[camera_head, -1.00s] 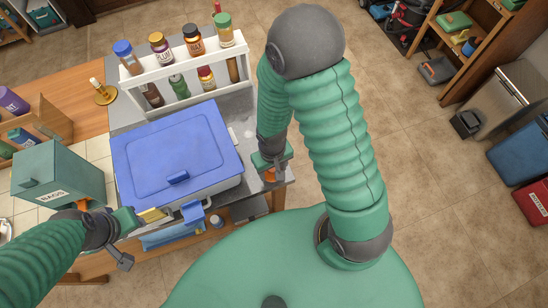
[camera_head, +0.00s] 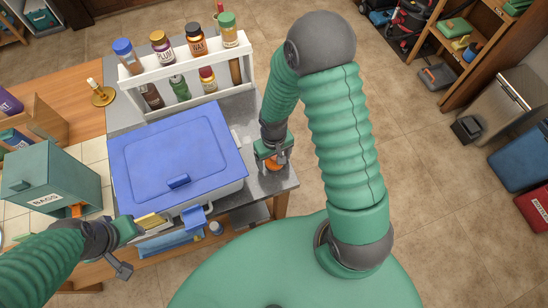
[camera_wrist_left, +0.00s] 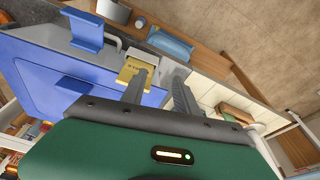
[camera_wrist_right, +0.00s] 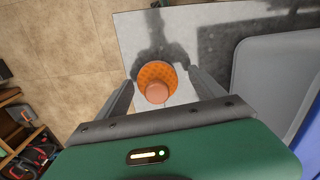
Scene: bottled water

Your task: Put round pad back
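The round pad, an orange dotted disc with a knob (camera_wrist_right: 157,80), shows in the right wrist view over the grey counter (camera_wrist_right: 185,28). In the head view it shows orange (camera_head: 275,161) near the counter's front right corner. The pad's underside is hidden. My left gripper (camera_wrist_left: 160,88) is open at the counter's front edge, beside a yellow piece (camera_wrist_left: 133,72) that lies beyond one finger.
A box with a blue lid (camera_head: 175,150) stands on the counter left of the pad. Behind it is a white rack (camera_head: 190,65) with several bottles. A green BAGS box (camera_head: 50,178) stands at the left.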

